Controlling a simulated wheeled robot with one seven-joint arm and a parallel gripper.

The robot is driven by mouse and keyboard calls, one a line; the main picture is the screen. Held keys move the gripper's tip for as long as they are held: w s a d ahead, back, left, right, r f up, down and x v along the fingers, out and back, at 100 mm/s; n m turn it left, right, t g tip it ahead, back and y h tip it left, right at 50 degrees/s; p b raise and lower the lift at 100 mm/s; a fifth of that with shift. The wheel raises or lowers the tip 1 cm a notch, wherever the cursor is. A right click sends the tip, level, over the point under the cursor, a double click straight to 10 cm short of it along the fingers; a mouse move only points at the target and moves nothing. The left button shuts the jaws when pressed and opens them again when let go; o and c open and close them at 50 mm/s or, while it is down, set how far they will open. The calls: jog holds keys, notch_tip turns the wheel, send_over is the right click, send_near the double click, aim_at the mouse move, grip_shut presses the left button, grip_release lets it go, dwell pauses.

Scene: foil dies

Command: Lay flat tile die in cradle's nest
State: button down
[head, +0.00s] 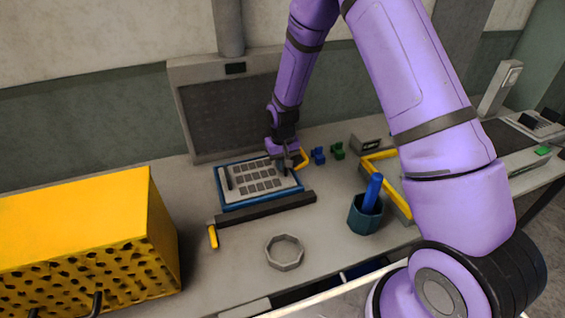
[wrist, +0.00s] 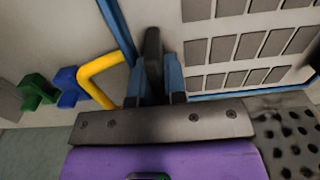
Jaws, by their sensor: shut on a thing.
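The flat tile die (head: 240,186) is a pale plate with rows of grey rectangular tiles. It lies within a blue-rimmed frame, which looks like the cradle (head: 233,207). The die's tiles also show at upper right in the wrist view (wrist: 222,50), with the blue rim (wrist: 118,28) beside it. My gripper (head: 283,166) is at the die's right end. In the wrist view my gripper (wrist: 158,80) is shut on a dark upright grip (wrist: 153,48) that seems to belong to the die. Whether the die is fully seated is hidden.
A dark bar (head: 265,208) lies in front, with a yellow handle (head: 212,237) at its left. A yellow bracket (wrist: 90,70) and blue and green pieces (wrist: 38,92) are near my gripper. A grey ring (head: 284,265), teal cup (head: 365,218) and yellow perforated box (head: 80,225) stand around.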

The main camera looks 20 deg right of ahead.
jog(key=c, duration=1.2)
grip_release()
jog(key=shift+o, duration=0.2)
jog(key=s+d+r+t, duration=0.1)
jog(key=s+r, duration=0.2)
jog(key=r, duration=0.9)
jog(key=s+d+r, duration=0.1)
jog(key=s+r, duration=0.1)
jog(key=r, duration=1)
jog(key=s+d+r+t, duration=0.1)
jog(key=s+r, duration=0.4)
jog(key=s, duration=0.4)
jog(key=s+d+r+t, duration=0.1)
jog(key=s+d+r, duration=0.1)
jog(key=s+r, duration=0.3)
jog(key=s+d+r+t, duration=0.2)
jog(key=s+r, duration=0.3)
jog(key=s, duration=0.9)
jog(key=shift+r, duration=0.2)
